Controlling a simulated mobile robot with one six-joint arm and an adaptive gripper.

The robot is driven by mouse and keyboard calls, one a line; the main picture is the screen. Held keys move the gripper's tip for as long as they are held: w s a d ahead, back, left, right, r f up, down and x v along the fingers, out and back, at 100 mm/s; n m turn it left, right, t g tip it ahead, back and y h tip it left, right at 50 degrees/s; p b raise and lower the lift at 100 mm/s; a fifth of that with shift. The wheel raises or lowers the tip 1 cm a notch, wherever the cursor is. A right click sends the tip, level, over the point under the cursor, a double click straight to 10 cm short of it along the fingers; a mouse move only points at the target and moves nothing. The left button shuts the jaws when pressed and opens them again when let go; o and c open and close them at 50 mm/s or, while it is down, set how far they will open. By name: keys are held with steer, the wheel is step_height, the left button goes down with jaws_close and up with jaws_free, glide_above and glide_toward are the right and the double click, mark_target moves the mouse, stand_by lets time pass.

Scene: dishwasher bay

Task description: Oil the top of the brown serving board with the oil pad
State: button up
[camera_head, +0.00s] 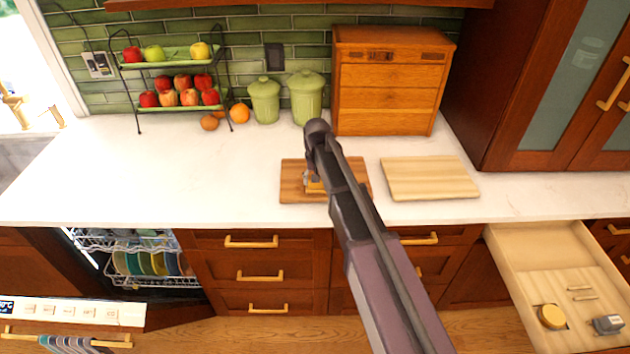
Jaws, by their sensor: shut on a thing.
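The brown serving board (292,184) lies flat on the white counter, left of a paler board. My arm reaches over it from the lower right and hides part of its middle and right side. My gripper (313,177) points down over the middle of the brown board, shut on a small yellowish thing, which looks like the oil pad (314,187). The pad is at or just above the board's top; I cannot tell if they touch.
A pale wooden board (430,178) lies to the right. A wooden drawer box (390,85), green canisters (306,97) and a fruit rack (172,108) stand behind. An open drawer (550,270) and open dishwasher (140,262) are below. The counter's left part is clear.

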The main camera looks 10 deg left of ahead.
steer(key=shift+w+d, duration=0.15)
steer(key=shift+d, duration=0.6)
steer(key=shift+w+d, duration=0.1)
steer(key=shift+d, duration=0.65)
steer(key=shift+d, duration=0.1)
steer(key=shift+w+d, duration=0.2)
steer(key=shift+d, duration=1.4)
steer(key=shift+d, duration=0.15)
steer(key=shift+w+d, duration=0.15)
steer(key=shift+d, duration=0.6)
steer(key=shift+w+d, duration=0.15)
steer(key=shift+d, duration=0.6)
steer(key=shift+d, duration=0.15)
steer(key=shift+w+d, duration=0.2)
steer(key=shift+d, duration=1.35)
steer(key=shift+w+d, duration=0.15)
steer(key=shift+d, duration=0.7)
steer(key=shift+w+d, duration=0.15)
steer(key=shift+d, duration=0.65)
